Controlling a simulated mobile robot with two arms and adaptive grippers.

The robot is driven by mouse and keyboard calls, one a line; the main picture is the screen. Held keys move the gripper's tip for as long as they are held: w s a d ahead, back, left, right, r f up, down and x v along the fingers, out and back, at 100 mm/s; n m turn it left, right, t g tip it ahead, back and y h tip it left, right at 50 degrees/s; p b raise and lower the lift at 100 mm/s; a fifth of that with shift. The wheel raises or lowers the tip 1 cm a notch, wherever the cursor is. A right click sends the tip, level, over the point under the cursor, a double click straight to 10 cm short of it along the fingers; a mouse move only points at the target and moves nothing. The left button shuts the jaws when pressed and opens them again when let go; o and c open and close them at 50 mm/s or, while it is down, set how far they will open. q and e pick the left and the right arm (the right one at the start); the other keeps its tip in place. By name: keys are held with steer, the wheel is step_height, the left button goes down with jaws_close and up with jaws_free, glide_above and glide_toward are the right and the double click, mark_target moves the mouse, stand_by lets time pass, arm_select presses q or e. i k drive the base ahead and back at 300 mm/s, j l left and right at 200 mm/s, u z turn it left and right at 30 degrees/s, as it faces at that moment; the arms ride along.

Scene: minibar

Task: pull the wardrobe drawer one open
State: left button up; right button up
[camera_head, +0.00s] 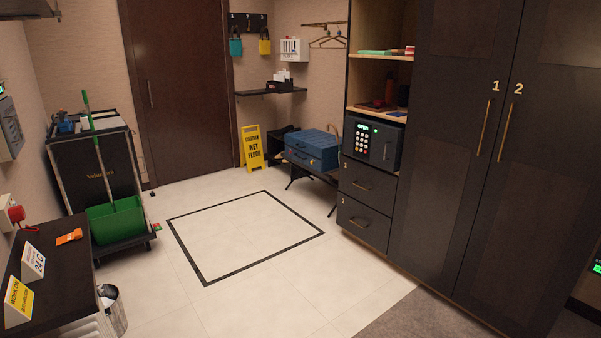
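The wardrobe (446,150) is dark and tall and stands at the right. Its two drawers are stacked low in its left section, below a small safe. The upper drawer (378,193), which I take as drawer one, looks shut and has a bar handle (361,184). The lower drawer (372,235) also looks shut and has a similar handle (359,222). Neither of my grippers shows in the head view.
The wardrobe's tall doors (470,215) are shut. The safe (384,147) glows above the drawers. A blue suitcase (318,158) lies on a rack left of the drawers. A cleaning cart (92,165) and dark desk (60,262) are at left. The floor square (205,284) is empty.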

mark_target(374, 187)
steer(key=i, duration=2.15)
steer(key=i+j+z, duration=0.1)
steer(key=i+z, duration=0.15)
steer(key=i, duration=0.25)
steer(key=i+j+z, duration=0.15)
steer(key=i+z, duration=0.15)
steer(key=i, duration=0.2)
steer(key=i+j+z, duration=0.25)
steer(key=i, duration=0.2)
steer(key=i+j+z, duration=0.3)
steer(key=i+j, duration=0.1)
steer(key=i, duration=0.05)
